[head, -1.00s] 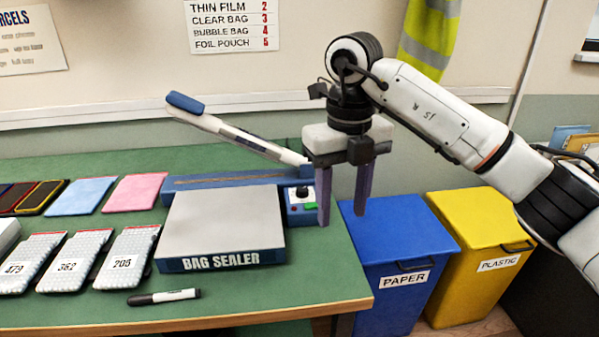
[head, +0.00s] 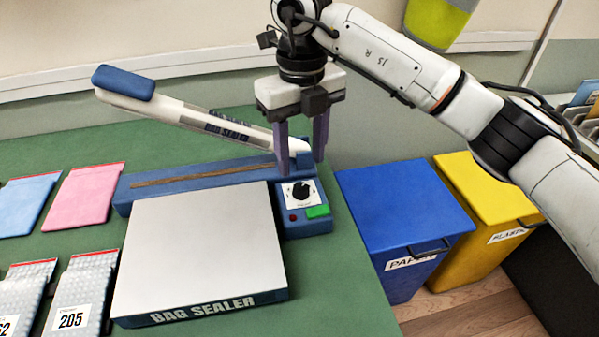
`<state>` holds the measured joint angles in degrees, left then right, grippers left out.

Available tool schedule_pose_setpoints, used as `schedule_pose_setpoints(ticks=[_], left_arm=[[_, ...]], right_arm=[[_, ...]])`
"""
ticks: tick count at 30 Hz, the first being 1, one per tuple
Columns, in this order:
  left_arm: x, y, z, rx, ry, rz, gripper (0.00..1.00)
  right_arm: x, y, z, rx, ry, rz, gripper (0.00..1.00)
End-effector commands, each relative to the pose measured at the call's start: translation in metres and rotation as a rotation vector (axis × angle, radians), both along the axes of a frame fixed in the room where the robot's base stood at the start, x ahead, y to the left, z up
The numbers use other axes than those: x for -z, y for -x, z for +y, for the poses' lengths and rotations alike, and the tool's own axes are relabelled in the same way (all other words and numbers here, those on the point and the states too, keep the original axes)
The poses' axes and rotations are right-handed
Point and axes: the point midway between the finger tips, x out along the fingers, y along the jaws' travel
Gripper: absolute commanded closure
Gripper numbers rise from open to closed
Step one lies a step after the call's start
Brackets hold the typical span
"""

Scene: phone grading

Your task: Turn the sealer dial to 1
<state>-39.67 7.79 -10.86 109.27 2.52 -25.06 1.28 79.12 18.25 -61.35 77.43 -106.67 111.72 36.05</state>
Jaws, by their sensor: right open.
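The bag sealer (head: 200,243) stands on the green table, its arm (head: 185,115) raised and tilted up to the left. Its black dial (head: 300,190) sits on a white plate on the blue control box at the sealer's right end. A red light and a green button are below the dial. The dial's setting is too small to read. My right gripper (head: 301,168) is open and empty, its two dark fingers pointing down just behind and above the dial, apart from it. My left gripper is not in view.
The raised sealer arm is close to the left of my right gripper. A blue paper bin (head: 405,215) and a yellow plastic bin (head: 490,205) stand right of the table (head: 345,290). Pink (head: 85,195) and blue (head: 27,203) pouches and bubble bags (head: 80,295) lie left.

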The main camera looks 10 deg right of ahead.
Motion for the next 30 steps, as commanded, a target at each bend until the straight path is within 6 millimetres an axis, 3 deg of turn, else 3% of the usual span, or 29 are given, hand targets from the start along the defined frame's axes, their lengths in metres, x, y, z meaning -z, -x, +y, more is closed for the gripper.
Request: schedule_pose_setpoints(ticks=[3, 9, 14, 22, 23, 30], left_arm=[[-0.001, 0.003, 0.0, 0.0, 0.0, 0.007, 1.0], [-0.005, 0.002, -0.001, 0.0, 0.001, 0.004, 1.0], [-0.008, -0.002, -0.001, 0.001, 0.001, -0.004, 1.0], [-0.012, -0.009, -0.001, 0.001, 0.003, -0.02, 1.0], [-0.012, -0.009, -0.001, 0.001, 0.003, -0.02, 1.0], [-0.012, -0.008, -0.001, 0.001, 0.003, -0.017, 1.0]], right_arm=[[0.024, 0.001, 0.0, -0.001, 0.001, 0.005, 0.55], [0.054, 0.001, 0.0, -0.001, 0.0, 0.003, 0.55], [0.065, 0.0, 0.0, 0.0, -0.001, 0.001, 0.55], [0.067, 0.0, 0.0, 0.0, 0.0, 0.0, 0.55], [0.067, 0.0, 0.0, 0.0, 0.0, 0.0, 0.57], [0.067, 0.0, 0.0, 0.0, 0.0, 0.0, 0.96]])
